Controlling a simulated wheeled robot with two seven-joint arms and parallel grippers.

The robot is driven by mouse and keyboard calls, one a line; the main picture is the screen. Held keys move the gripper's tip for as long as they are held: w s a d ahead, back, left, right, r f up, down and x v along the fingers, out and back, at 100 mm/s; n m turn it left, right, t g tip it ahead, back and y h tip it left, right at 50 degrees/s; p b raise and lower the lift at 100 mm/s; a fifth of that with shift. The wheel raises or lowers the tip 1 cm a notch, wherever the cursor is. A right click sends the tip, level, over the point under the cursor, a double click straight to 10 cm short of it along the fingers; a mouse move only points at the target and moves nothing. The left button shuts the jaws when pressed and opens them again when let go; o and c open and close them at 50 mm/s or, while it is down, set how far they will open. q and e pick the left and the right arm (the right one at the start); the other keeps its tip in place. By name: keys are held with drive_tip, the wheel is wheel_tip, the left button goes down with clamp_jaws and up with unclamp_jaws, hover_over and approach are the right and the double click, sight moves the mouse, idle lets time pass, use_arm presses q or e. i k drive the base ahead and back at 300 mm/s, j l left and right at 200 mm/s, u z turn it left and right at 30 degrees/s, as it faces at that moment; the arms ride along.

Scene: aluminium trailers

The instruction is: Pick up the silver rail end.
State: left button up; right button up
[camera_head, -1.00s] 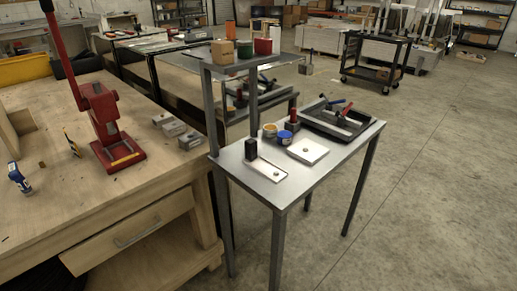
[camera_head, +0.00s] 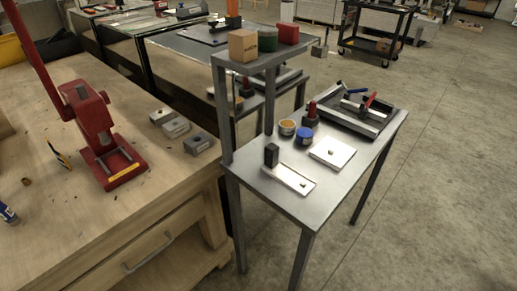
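Several small silver-grey metal blocks sit in a row on the wooden bench, right of the red press: a far block (camera_head: 160,117), a middle block (camera_head: 176,127) and a near block (camera_head: 198,144). They look like rail ends, but I cannot tell which one the task names. On the grey metal table, a flat silver plate (camera_head: 290,180) has a black block (camera_head: 271,155) standing at its far end. A second pale plate (camera_head: 332,152) with a small knob lies beside it. Neither of my grippers is in view.
The red lever press (camera_head: 97,120) stands on the wooden bench (camera_head: 75,225). The metal table (camera_head: 325,190) bears a blue-lidded can (camera_head: 304,136), an orange-rimmed can (camera_head: 287,127), a red-topped item (camera_head: 311,114) and a dark tray (camera_head: 330,118). A raised shelf (camera_head: 250,63) stands behind.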

sight(290, 177)
drive_tip(key=i+j, duration=0.35)
drive_tip(key=i+j+u, duration=0.1)
drive_tip(key=i+j, duration=0.2)
drive_tip(key=i, duration=0.2)
